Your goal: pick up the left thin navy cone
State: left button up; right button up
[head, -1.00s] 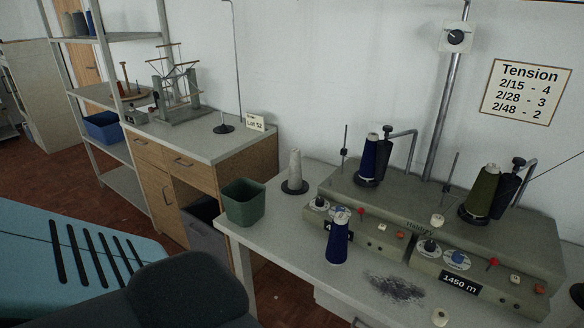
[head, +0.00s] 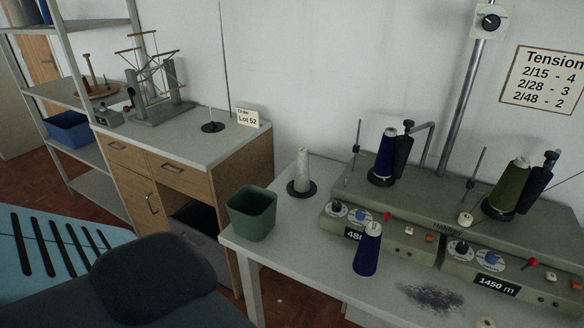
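A navy cone (head: 367,250) with a pale tip stands upright on the table, in front of the left winding unit. A second navy cone (head: 384,157) sits on a dark base on top of the winder, further back. Which of the two is the thin one I cannot tell for certain; both look slim. Neither of my grippers shows in the head view.
The grey winder (head: 455,225) fills the table's back right, with an olive cone (head: 508,186) on it. A grey cone (head: 303,171) on a dark base and a green bin (head: 252,213) stand left. Grey fluff (head: 431,297) lies in front. A dark chair (head: 150,280) is nearest.

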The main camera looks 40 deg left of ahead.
aim_at(302, 184)
jog(key=j, duration=1.55)
jog(key=k, duration=0.05)
